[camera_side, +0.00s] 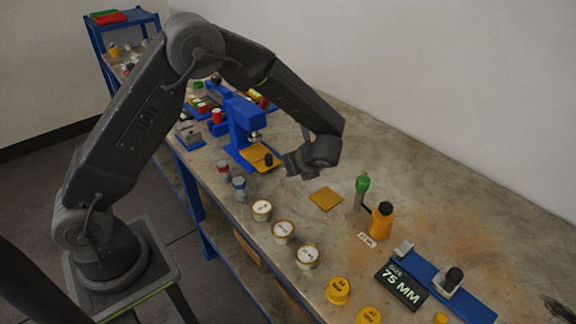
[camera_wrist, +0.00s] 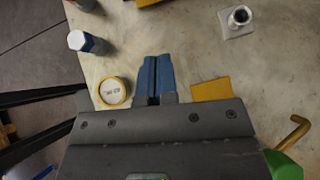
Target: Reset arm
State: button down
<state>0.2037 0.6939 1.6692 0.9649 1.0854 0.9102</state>
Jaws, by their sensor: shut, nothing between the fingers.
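My gripper (camera_side: 287,164) hangs over the middle of the workbench in the side view, to the right of the blue press-like stand (camera_side: 245,130). In the wrist view my gripper (camera_wrist: 154,62) shows two blue fingers lying together with only a thin dark line between them. The fingers are shut and hold nothing. They are above the bench, between a round white-topped vessel (camera_wrist: 112,91) and a flat yellow square (camera_wrist: 211,89). The height above the bench is hard to tell.
Three white-topped vessels (camera_side: 283,232) line the front edge. An orange bottle (camera_side: 381,222), a green-topped item (camera_side: 362,186), a blue fixture with a 75 MM sign (camera_side: 401,286) and yellow caps (camera_side: 339,290) stand to the right. The bench's back right is clear.

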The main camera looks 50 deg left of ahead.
jog(key=s+d+r+n+h, duration=0.2)
jog(key=s+r+n+h, duration=0.3)
jog(key=s+r+n, duration=0.8)
jog(key=s+d+r+n+t+h, duration=0.3)
jog(key=s+r+n, duration=0.3)
jog(key=s, duration=0.5)
jog(key=shift+s+d+r+n+t+h, duration=0.2)
jog(key=shift+d+r+n+t+h, duration=0.15)
jog(key=shift+t+h, duration=0.25)
